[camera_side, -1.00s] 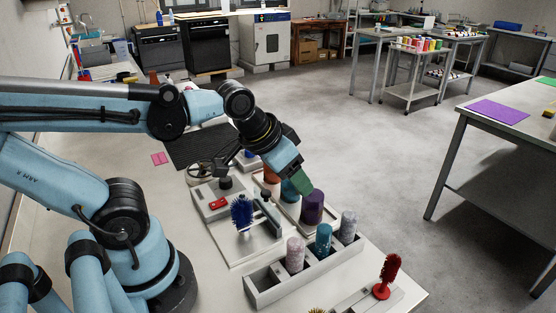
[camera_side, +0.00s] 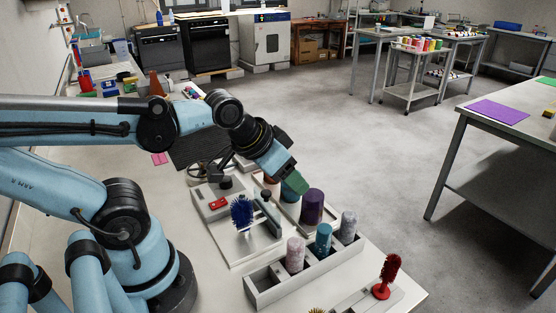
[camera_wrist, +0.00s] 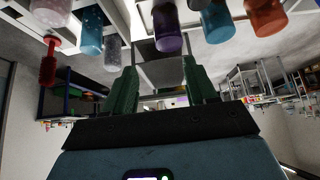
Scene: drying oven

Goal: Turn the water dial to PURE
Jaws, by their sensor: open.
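A pale station (camera_side: 238,240) on the bench carries a black knob (camera_side: 225,182), a red switch (camera_side: 218,204) and a blue brush (camera_side: 242,212). The black knob may be the water dial; I cannot read any PURE mark or tell its setting. My gripper (camera_side: 293,187) is to the right of the knob, above the bench, close to a purple cylinder (camera_side: 312,207). In the wrist view, where the scene appears upside down, the green fingers of my gripper (camera_wrist: 160,76) are apart with nothing held. The purple cylinder (camera_wrist: 167,28) shows beyond the gap between them.
A grey rack (camera_side: 262,292) holds pink, teal and grey cylinders in front. A red brush (camera_side: 388,275) stands at the bench's front right. A blue cylinder (camera_wrist: 217,22) and an orange one (camera_wrist: 268,17) show in the wrist view. Open floor lies right of the bench.

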